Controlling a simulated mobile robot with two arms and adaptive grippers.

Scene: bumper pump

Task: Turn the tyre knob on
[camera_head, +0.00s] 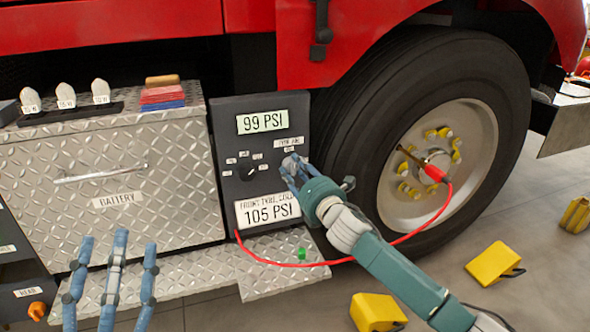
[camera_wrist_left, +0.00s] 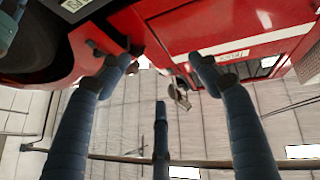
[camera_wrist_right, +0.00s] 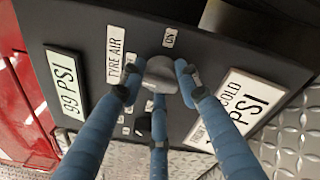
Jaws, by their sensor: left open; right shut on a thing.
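The dark control panel (camera_head: 225,130) stands beside the tyre (camera_head: 345,125), with displays reading 99 PSI and 105 PSI. The grey tyre knob (camera_wrist_right: 160,72) shows in the right wrist view, near the TYRE AIR label (camera_wrist_right: 116,62) and an ON label (camera_wrist_right: 169,38). My right gripper (camera_head: 292,168) is at the panel with its fingers closed around the knob; they also show in the right wrist view (camera_wrist_right: 156,88). In the head view the fingers mostly hide the knob. My left gripper (camera_head: 118,243) is open and empty at the lower left, before the battery box.
A black selector (camera_head: 247,172) sits left of the knob. A red hose (camera_head: 335,261) runs from the panel's bottom to the wheel hub. A diamond-plate step (camera_head: 200,275) lies below. Yellow chocks (camera_head: 494,263) (camera_head: 375,312) lie on the floor. The battery box (camera_head: 160,165) stands left.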

